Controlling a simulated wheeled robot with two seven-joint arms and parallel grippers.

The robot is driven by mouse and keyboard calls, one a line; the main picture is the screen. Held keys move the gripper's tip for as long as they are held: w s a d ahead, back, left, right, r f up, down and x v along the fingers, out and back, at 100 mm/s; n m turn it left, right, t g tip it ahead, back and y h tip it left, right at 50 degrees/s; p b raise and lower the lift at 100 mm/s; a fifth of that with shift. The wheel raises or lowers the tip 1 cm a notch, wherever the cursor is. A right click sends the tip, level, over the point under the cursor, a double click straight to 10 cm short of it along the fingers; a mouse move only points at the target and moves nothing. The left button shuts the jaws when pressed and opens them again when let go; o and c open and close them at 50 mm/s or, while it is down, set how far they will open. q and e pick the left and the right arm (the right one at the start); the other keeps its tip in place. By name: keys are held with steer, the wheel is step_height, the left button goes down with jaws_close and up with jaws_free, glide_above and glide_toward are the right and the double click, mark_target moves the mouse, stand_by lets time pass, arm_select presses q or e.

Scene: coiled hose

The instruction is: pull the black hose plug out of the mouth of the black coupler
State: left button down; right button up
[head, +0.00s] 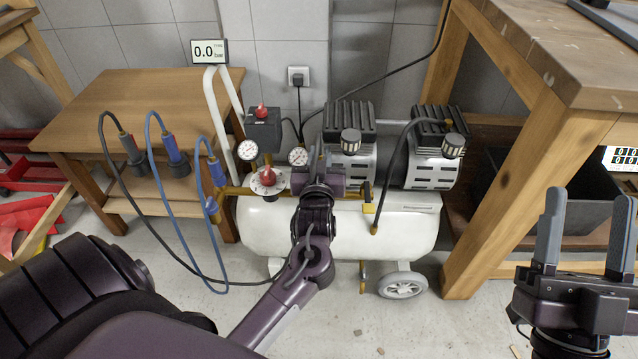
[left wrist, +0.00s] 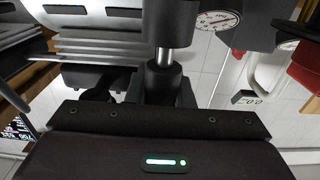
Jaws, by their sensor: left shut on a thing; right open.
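In the left wrist view, the black hose plug (left wrist: 163,82) is a dark cylinder directly in front of my left palm. A bare shiny metal stem (left wrist: 173,58) joins it to the black coupler (left wrist: 170,22), the dark cylinder at the top edge. The stem seems to meet the coupler's mouth; I cannot tell how deep it sits. My left gripper (head: 319,165) is shut on the plug in front of the compressor. It hides plug and coupler in the head view. My right gripper (head: 590,235) is open and empty at the lower right.
The white compressor tank (head: 395,228) stands behind my left gripper, with gauges (head: 248,150) and a red knob (head: 268,176) close by on the left. A wooden bench (head: 560,70) stands on the right.

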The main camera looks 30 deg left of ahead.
steer(key=shift+w+a+f+g+h+p, duration=0.3)
steer(key=shift+a+f+g+h+p, duration=0.5)
steer(key=shift+f+g, duration=3.45)
steer(key=shift+w+a+f+g+h+p, duration=0.3)
steer(key=shift+f+g+h+p, duration=0.85)
steer(key=shift+f, duration=5.8)
steer(key=s+d+f+g+h, duration=0.1)
steer(key=s+f+g+h, duration=0.1)
steer(key=s+f+g, duration=0.4)
steer(key=shift+s+d+f+p, duration=0.3)
steer(key=shift+s+f, duration=0.25)
steer(key=shift+f, duration=1.15)
